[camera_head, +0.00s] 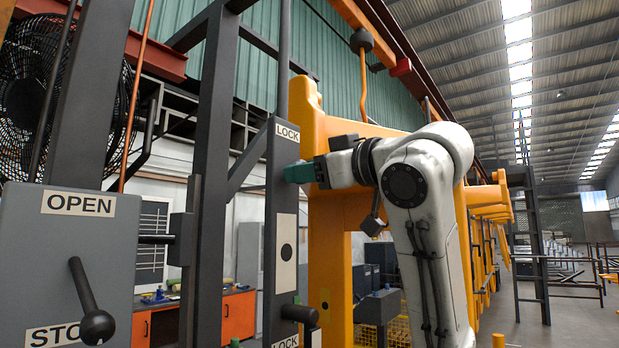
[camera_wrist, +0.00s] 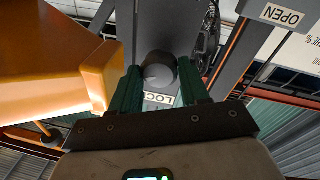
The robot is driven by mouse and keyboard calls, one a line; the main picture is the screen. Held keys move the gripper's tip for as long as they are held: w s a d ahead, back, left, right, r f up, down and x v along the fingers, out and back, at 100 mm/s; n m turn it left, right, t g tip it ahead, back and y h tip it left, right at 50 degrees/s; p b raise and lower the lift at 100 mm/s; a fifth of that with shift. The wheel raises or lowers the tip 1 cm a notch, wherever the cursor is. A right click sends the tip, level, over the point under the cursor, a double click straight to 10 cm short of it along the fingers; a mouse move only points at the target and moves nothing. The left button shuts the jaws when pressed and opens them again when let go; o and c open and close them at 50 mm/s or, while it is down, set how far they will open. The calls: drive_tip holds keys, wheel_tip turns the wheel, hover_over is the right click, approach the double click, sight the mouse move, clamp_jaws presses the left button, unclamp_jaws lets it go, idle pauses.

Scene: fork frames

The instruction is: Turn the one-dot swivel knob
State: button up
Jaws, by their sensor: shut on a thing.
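A dark round knob (camera_wrist: 160,70) sits on a narrow grey panel (camera_head: 270,200), beside a white LOCK label (camera_head: 287,132). My gripper (camera_head: 298,172) has green fingers that reach the panel just below this upper label. In the wrist view, the fingers (camera_wrist: 158,80) stand on either side of the knob and are shut on it. In the head view the gripper hides this knob. Whether the knob is turned cannot be told.
A second dark knob (camera_head: 299,314) sticks out lower on the panel, above another LOCK label (camera_head: 285,342). A yellow frame (camera_head: 335,225) stands close to the right. At the left is a grey box (camera_head: 60,235) with an OPEN label and a ball-ended lever (camera_head: 94,322).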

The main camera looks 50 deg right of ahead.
drive_tip(key=n+y+b, duration=0.1)
drive_tip(key=n, duration=0.5)
drive_tip(key=n+y+b, duration=0.1)
drive_tip(key=n, duration=0.5)
drive_tip(key=shift+d+f+n+t, duration=0.1)
drive_tip(key=shift+f+n+t, duration=0.05)
drive_tip(key=shift+n+t, duration=0.15)
idle(0.3)
drive_tip(key=o, duration=1.1)
drive_tip(key=shift+c, duration=0.2)
drive_tip(key=s+f+b, duration=0.1)
drive_tip(key=s+b, duration=0.2)
drive_tip(key=s, duration=0.7)
drive_tip(key=shift+s+d+f+b, duration=0.15)
drive_tip(key=shift+s+f+b, duration=0.05)
drive_tip(key=shift+s+b, duration=0.2)
